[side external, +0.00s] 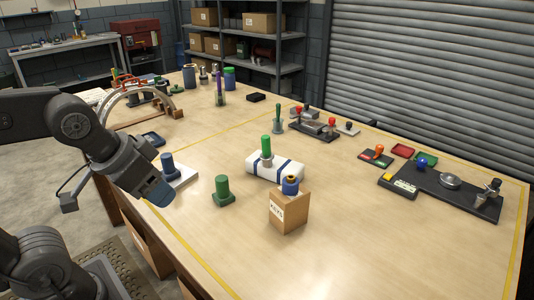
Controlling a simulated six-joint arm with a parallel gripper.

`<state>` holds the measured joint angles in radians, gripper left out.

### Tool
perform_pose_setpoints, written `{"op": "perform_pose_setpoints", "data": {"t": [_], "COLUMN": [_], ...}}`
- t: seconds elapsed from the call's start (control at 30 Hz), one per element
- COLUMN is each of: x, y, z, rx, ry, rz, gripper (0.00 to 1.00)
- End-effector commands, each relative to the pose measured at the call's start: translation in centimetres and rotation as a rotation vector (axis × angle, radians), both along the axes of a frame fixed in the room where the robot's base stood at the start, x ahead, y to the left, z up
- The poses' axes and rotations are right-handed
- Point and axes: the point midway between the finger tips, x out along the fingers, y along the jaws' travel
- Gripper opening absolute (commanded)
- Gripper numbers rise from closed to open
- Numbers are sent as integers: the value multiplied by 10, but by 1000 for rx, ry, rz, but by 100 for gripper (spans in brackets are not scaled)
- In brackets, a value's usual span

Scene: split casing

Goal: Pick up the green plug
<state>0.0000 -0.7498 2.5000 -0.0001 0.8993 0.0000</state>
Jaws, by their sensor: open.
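Several green plug-like pieces show. One, all green with a square foot (222,190), stands upright on the bare table at centre left. Another green cylinder (266,146) stands upright in a metal collar on a white block with blue bands (275,168). A slimmer dark green piece (278,118) stands farther back. I cannot tell which one the task means. My gripper (158,193) hangs at the table's left edge, left of the square-footed green piece and apart from it. Its jaws are open, and I see nothing between them; its fingertips are small and dark here.
A dark blue plug (167,161) on a white plate stands close behind my gripper. A cardboard box (289,212) with a blue piece on top stands at front centre. Dark fixture boards (440,190) lie at the right. The front right table is clear.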

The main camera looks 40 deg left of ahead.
Motion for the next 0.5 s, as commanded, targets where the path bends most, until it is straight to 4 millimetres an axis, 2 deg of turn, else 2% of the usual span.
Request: {"op": "perform_pose_setpoints", "data": {"t": [0.07, 0.17, 0.27, 0.4, 0.5], "x": [4, 22, 54, 107, 141], "y": [-2, -8, -18, -31, -34], "z": [0, -1, -3, -8, -14], "rx": [-6, -32, -77, -144, -173], "ry": [-8, -51, -132, -281, -390], "rz": [-2, -10, -13, 16, 62], "gripper": [57, 57, 57, 57, 57]}}
